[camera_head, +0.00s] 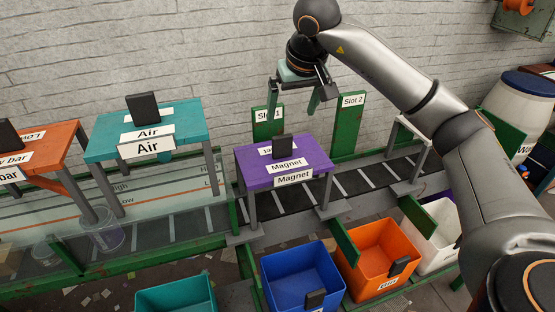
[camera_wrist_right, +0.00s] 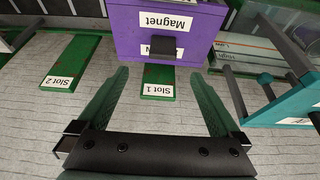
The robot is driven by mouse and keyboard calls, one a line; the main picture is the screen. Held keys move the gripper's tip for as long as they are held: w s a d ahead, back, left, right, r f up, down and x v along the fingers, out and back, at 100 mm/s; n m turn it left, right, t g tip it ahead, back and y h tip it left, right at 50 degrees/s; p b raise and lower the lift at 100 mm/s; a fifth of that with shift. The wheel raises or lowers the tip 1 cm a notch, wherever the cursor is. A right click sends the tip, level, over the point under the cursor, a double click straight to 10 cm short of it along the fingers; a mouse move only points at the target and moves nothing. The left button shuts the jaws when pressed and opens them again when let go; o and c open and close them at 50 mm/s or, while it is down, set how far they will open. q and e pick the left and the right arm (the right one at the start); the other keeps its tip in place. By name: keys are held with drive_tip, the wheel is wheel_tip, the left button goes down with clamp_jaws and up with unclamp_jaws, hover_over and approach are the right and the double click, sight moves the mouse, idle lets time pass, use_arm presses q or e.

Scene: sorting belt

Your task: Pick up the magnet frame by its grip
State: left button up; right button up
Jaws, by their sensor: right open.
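The magnet frame (camera_head: 246,170) is a purple-topped stand on grey legs, labelled "Magnet", standing over the belt. Its grip (camera_head: 283,147) is a dark upright block on the top. My right gripper (camera_head: 292,106) is open and empty, above and apart from the grip, with its green fingers pointing down. In the right wrist view, the purple frame (camera_wrist_right: 200,35) and its dark grip (camera_wrist_right: 163,49) show beyond the spread fingers (camera_wrist_right: 160,75). My left gripper is not in view.
The teal Air frame (camera_head: 185,136) and an orange frame (camera_head: 58,147) stand to the left. Green Slot 1 (camera_head: 263,133) and Slot 2 (camera_head: 345,140) panels stand behind. Blue (camera_head: 285,264), orange (camera_head: 355,262) and white bins line the front. A clear guard covers the left belt.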

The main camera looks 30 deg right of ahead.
sight(283, 136)
drive_tip(key=x, duration=0.4)
drive_tip(key=shift+f, duration=0.4)
drive_tip(key=shift+w+a+p+x, duration=0.1)
drive_tip(key=shift+p+x, duration=0.1)
drive_tip(key=shift+x, duration=1.4)
drive_tip(key=shift+w+a+p+x, duration=0.1)
drive_tip(key=shift+a+p+x, duration=0.1)
drive_tip(key=shift+x, duration=1.35)
clamp_jaws()
drive_tip(key=shift+r, duration=0.15)
